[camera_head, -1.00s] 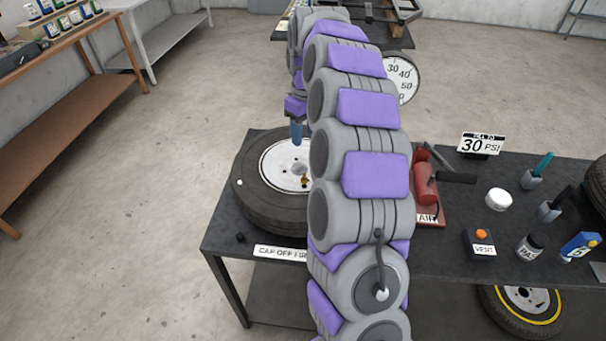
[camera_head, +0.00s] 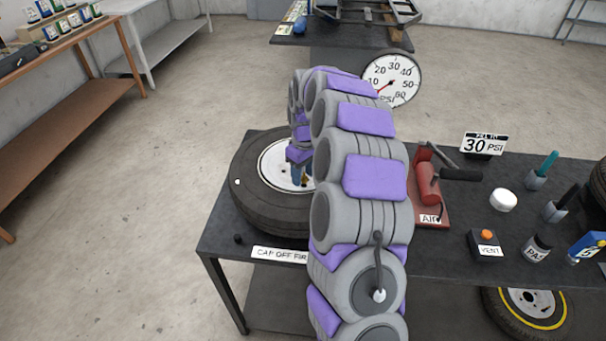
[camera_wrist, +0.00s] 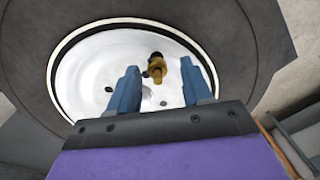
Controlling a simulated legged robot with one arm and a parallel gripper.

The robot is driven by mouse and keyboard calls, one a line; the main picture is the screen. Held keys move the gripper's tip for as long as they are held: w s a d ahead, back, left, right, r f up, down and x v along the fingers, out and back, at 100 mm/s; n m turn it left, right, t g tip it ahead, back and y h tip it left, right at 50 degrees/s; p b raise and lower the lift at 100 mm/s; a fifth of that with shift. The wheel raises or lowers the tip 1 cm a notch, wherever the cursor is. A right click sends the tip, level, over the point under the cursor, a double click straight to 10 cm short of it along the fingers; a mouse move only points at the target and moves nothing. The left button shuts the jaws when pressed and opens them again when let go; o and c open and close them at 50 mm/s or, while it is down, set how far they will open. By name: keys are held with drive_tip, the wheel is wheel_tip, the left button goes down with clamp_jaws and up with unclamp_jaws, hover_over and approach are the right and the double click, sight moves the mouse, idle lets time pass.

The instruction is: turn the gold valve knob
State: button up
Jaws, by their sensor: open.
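The gold valve knob (camera_wrist: 158,68) stands on the white wheel hub (camera_wrist: 97,72) in the wrist view. My gripper (camera_wrist: 168,82) is open, with its two blue fingers apart. In that picture the knob appears between the fingertips, nearer the right one; I cannot tell whether either finger touches it. In the head view my gripper (camera_head: 301,174) is low over the hub of the tire (camera_head: 268,212), and my arm hides the right part of the tire. The knob is hidden or too small to make out there.
A pressure gauge (camera_head: 391,80) stands behind my arm. To the right on the dark table are a red air pump (camera_head: 428,185), a 30 PSI sign (camera_head: 483,144), a white round cap (camera_head: 502,200) and a vent box (camera_head: 485,245). A small black piece (camera_head: 238,239) lies at the front left.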

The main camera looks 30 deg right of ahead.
drive_tip(key=shift+d, duration=0.3)
drive_tip(key=shift+f, duration=0.1)
drive_tip(key=shift+c, duration=0.7)
drive_tip(key=shift+a, duration=0.15)
clamp_jaws()
drive_tip(key=shift+r+m+p, duration=0.3)
drive_tip(key=shift+m+p, duration=0.5)
drive_tip(key=shift+p, duration=0.45)
drive_tip(key=shift+f+m+p, duration=0.2)
drive_tip(key=shift+m+p, duration=0.5)
drive_tip(key=shift+m, duration=0.2)
drive_tip(key=shift+o, duration=0.7)
unclamp_jaws()
